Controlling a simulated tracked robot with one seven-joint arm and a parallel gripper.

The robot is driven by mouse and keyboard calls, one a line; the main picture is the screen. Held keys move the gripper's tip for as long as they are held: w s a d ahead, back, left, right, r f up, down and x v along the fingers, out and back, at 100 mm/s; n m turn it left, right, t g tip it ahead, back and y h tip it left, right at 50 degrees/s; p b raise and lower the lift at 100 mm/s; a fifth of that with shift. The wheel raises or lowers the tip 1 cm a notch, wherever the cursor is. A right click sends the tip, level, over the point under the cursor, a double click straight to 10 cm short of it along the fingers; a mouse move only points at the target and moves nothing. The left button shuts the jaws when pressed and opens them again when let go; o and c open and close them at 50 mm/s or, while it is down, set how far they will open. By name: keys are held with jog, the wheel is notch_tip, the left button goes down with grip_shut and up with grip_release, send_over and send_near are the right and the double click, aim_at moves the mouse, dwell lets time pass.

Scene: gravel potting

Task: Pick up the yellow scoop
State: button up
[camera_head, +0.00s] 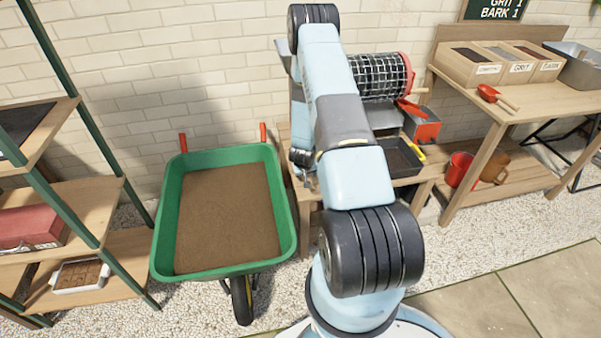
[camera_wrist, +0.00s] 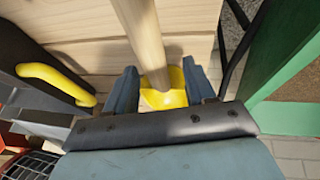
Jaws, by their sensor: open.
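The yellow scoop (camera_wrist: 165,97) shows in the wrist view, with a pale wooden handle (camera_wrist: 142,38) running up to the top edge. My gripper (camera_wrist: 160,88) is open, with one finger on each side of the scoop where the handle meets the yellow part. I cannot tell whether either finger touches it. The lower part of the scoop is hidden behind the gripper body. In the head view my arm hides the scoop and most of the gripper.
A black tray (camera_head: 398,158) with yellow handles lies close to the gripper on the wooden bench. The green wheelbarrow (camera_head: 286,215), filled with brown soil, stands left of the bench. A mesh drum (camera_head: 378,75) stands behind. A red scoop (camera_head: 488,93) lies on the right-hand table.

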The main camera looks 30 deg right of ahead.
jog(key=shift+w+d+f, duration=0.2)
jog(key=shift+f, duration=0.4)
grip_shut()
